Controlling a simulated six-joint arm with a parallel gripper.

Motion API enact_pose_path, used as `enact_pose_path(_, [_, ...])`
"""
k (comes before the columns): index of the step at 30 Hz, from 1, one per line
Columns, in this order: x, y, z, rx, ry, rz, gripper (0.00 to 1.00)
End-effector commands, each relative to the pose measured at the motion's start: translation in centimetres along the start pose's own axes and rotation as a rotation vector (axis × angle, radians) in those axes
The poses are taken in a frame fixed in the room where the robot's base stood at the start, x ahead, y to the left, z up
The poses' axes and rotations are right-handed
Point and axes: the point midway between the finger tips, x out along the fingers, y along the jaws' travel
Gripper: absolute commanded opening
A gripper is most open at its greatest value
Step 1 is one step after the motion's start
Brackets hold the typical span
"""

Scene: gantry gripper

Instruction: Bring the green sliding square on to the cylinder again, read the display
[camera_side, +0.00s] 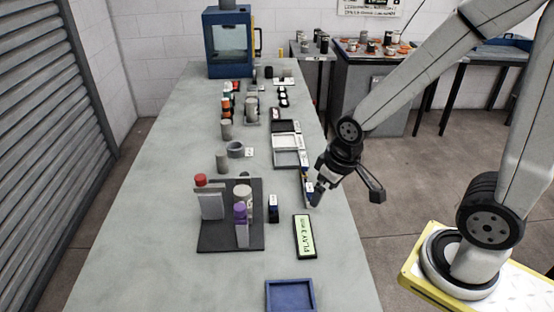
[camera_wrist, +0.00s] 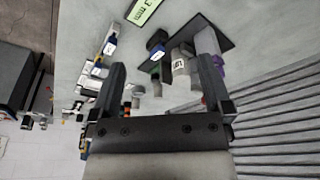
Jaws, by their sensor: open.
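My gripper (camera_side: 316,196) is at the right edge of the bench, above a narrow blue-and-white item (camera_side: 308,188). In the wrist view its fingers are wide apart and empty. The display (camera_side: 304,237) lies on the bench in front of my gripper, lit pale green with dark characters too small to read surely; part of it shows in the wrist view (camera_wrist: 144,11). A pale cylinder (camera_side: 243,194) stands on a dark plate (camera_side: 217,243), partly behind a purple-capped bottle (camera_side: 241,224). Other plain grey cylinders (camera_side: 222,160) stand farther back. I cannot make out a green sliding square.
A small dark block (camera_side: 273,208) with a blue-and-white face stands between plate and display. A red-capped container (camera_side: 209,199) is on the plate. A blue tray (camera_side: 289,295) lies at the front. Open trays (camera_side: 290,158) and small items line the back. The bench's left side is clear.

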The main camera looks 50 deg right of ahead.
Motion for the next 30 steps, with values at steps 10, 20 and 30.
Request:
enact_pose_path(10, [0.0,0.0,0.0,0.0,0.0,0.0,1.0])
enact_pose_path(20, [0.2,0.1,-1.1,0.005,0.004,0.002,0.81])
enact_pose_path(30, [2.5,0.8,-8.0,0.044,0.036,0.016,0.81])
